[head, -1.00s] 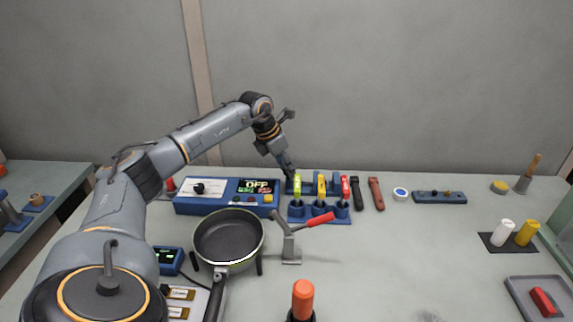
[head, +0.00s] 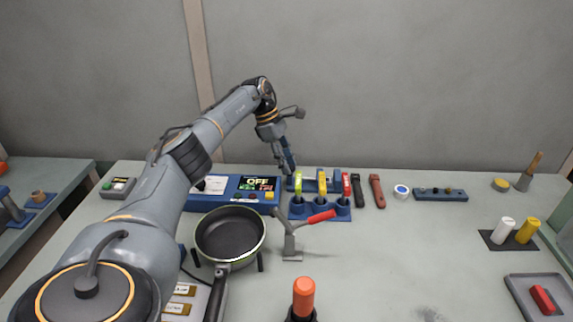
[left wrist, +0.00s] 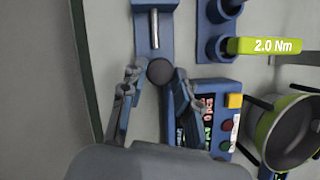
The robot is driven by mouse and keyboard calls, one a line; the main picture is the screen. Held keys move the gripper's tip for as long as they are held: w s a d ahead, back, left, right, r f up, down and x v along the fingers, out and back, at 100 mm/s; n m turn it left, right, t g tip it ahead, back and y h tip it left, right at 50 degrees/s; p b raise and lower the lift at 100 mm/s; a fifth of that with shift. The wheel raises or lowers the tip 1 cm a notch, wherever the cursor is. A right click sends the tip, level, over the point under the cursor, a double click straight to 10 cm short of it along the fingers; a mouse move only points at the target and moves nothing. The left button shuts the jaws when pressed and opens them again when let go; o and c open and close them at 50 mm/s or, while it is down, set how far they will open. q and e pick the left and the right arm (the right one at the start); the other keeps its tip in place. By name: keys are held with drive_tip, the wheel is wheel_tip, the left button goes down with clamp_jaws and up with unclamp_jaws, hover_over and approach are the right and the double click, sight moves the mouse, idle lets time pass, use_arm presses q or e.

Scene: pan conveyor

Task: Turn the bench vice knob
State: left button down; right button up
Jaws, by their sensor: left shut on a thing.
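The blue bench vice (left wrist: 143,12) shows at the top of the left wrist view, with a metal rod along its middle. Its dark round knob (left wrist: 160,71) lies at its near end. My left gripper (left wrist: 157,80) has one finger on each side of the knob and is shut on it. In the head view my left gripper (head: 289,168) reaches down at the back of the table, beside the vice (head: 310,184). There the knob is hidden by the gripper, and the vice is partly behind the coloured torque tools. My right gripper is not in view.
A blue control box (head: 227,203) reading OFF is left of the vice. Upright torque tools (head: 322,190), one marked 2.0 Nm, stand close in front. A pan (head: 229,236) and a red-handled clamp (head: 290,247) are nearer.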

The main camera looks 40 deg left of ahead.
use_arm(q)
drive_tip(key=shift+w+m+g+b, duration=0.1)
drive_tip(key=shift+m+g+b, duration=0.5)
drive_tip(key=shift+m, duration=0.5)
drive_tip(key=shift+a+m, duration=0.1)
drive_tip(key=shift+m, duration=0.2)
drive_tip(key=c, duration=1)
unclamp_jaws()
drive_tip(key=shift+r, duration=0.1)
wheel_tip(320, 180, up, 10)
drive_tip(key=shift+f, duration=0.1)
